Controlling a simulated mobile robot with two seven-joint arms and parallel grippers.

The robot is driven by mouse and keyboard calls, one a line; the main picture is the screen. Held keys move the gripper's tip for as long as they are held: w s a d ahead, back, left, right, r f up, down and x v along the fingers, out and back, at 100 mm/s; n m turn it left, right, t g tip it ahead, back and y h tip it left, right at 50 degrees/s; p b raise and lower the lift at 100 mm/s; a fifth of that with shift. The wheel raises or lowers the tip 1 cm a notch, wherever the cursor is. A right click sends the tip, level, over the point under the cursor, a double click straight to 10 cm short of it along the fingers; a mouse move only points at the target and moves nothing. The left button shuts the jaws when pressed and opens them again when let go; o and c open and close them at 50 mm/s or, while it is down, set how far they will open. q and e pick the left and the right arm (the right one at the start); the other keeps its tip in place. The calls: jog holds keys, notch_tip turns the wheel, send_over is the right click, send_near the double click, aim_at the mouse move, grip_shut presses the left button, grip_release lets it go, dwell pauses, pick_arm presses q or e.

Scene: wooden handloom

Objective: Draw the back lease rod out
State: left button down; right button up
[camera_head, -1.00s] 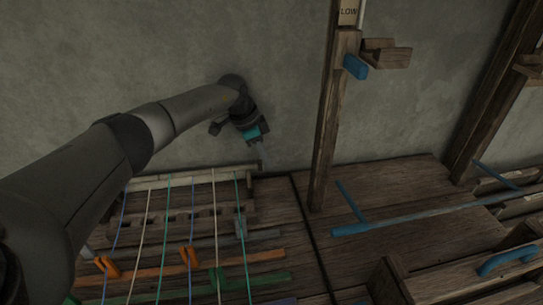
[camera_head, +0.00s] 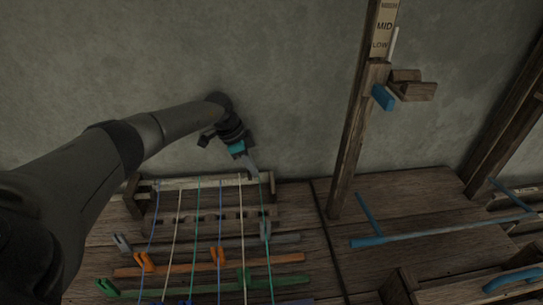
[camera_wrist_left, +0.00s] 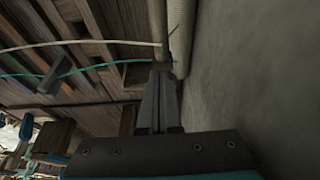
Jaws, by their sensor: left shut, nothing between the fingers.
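Several coloured rods lie across the threads of the loom: a grey rod (camera_head: 286,239) farthest back, an orange rod (camera_head: 185,268) and a green rod (camera_head: 180,289) in front of it. I cannot tell for certain which is the back lease rod. Blue, pale and teal threads pass over them. My left gripper (camera_head: 256,175) is shut and empty, pointing down at the right part of the pale back beam (camera_head: 215,182). In the left wrist view its closed fingertips (camera_wrist_left: 163,68) are close to the pale beam (camera_wrist_left: 181,40); contact is unclear. My right gripper is out of view.
A wooden post (camera_head: 349,150) with a blue peg (camera_head: 382,97) stands right of the threads. A blue bar (camera_head: 430,233) lies over the boards farther right. The grey wall (camera_head: 280,60) is close behind the left gripper.

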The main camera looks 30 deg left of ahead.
aim_at(161, 182)
pick_arm(q)
jog(key=s+a+p, duration=0.1)
jog(key=s+a, duration=0.1)
jog(key=a, duration=0.1)
jog(key=s+a+p, duration=0.1)
jog(key=s+a, duration=0.1)
jog(key=a, duration=0.1)
jog(key=s+a+p, duration=0.1)
jog(key=s+a, duration=0.2)
jog(key=shift+a+r, duration=0.1)
jog(key=shift+a, duration=0.1)
jog(key=s+a+b, duration=0.1)
jog(key=s+a, duration=0.1)
jog(key=a, duration=0.1)
jog(key=s+a+b, duration=0.1)
jog(key=s+a, duration=0.2)
jog(key=a, duration=0.1)
jog(key=s+a+b, duration=0.1)
jog(key=s+a, duration=0.2)
jog(key=shift+s+a+f+b, duration=0.1)
jog(key=shift+a+f+b, duration=0.2)
jog(key=shift+a, duration=0.1)
jog(key=shift+s+a+r, duration=0.2)
jog(key=shift+s+a, duration=0.15)
jog(key=shift+a, duration=0.15)
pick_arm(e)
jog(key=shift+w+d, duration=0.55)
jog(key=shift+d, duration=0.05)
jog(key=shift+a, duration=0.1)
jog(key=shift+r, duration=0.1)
